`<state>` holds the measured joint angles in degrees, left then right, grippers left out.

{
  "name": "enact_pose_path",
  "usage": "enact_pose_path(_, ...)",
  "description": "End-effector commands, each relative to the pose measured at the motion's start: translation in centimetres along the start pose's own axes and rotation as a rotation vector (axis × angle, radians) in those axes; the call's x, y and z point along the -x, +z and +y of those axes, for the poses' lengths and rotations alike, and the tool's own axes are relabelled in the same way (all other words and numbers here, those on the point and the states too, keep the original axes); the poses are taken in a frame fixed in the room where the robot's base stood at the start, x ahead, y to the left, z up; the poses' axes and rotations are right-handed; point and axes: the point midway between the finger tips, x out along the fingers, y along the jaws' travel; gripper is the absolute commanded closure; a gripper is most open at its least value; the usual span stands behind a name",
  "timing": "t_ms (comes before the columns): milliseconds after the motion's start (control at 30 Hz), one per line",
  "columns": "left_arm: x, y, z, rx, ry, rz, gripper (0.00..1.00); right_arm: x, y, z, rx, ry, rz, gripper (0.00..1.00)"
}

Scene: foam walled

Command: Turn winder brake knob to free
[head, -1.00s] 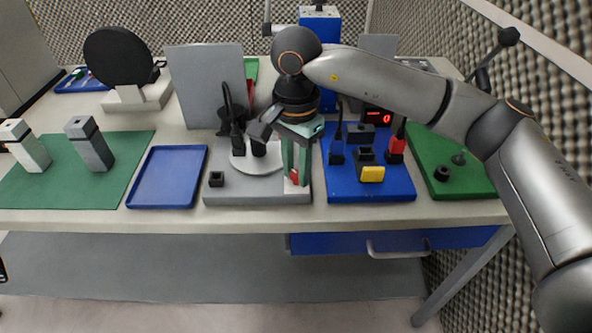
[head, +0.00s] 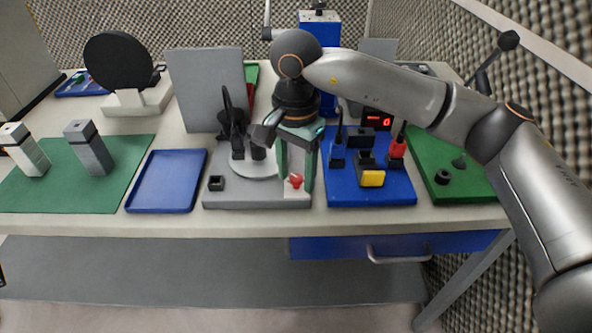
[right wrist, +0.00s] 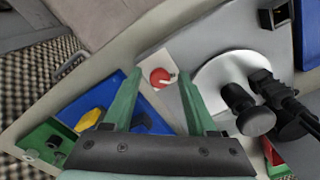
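The red knob (head: 295,181) sits on a white block at the front right of the grey winder base (head: 235,197). It also shows in the right wrist view (right wrist: 160,77), with a small lever-like part pointing right. My right gripper (head: 298,184) has green fingers, points down over the knob and is open. In the right wrist view its fingertips (right wrist: 159,74) are on either side of the knob, with visible gaps. A white disc (head: 262,170) with black posts stands left of the gripper. My left gripper is not in view.
A blue board (head: 340,195) with red, blue and yellow parts lies just right of the winder. A green board (head: 470,185) is further right. An empty blue tray (head: 167,180) lies to the left. A grey upright panel (head: 205,85) stands behind.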

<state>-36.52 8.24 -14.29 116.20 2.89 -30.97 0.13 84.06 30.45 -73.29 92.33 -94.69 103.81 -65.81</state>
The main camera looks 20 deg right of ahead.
Motion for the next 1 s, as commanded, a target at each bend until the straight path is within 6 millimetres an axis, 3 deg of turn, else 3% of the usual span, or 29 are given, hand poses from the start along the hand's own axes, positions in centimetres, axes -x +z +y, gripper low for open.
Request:
enact_pose_path(367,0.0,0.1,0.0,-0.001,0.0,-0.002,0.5,0.8,0.0,-0.1,-0.001,-0.002,0.001,0.38)
enact_pose_path(800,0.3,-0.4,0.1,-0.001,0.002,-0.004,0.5,9.5,0.0,-0.1,-0.001,-0.003,0.002,0.38)
enact_pose_path(1000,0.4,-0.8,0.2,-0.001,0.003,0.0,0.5,12.0,0.0,0.0,-0.001,-0.001,0.001,0.38)
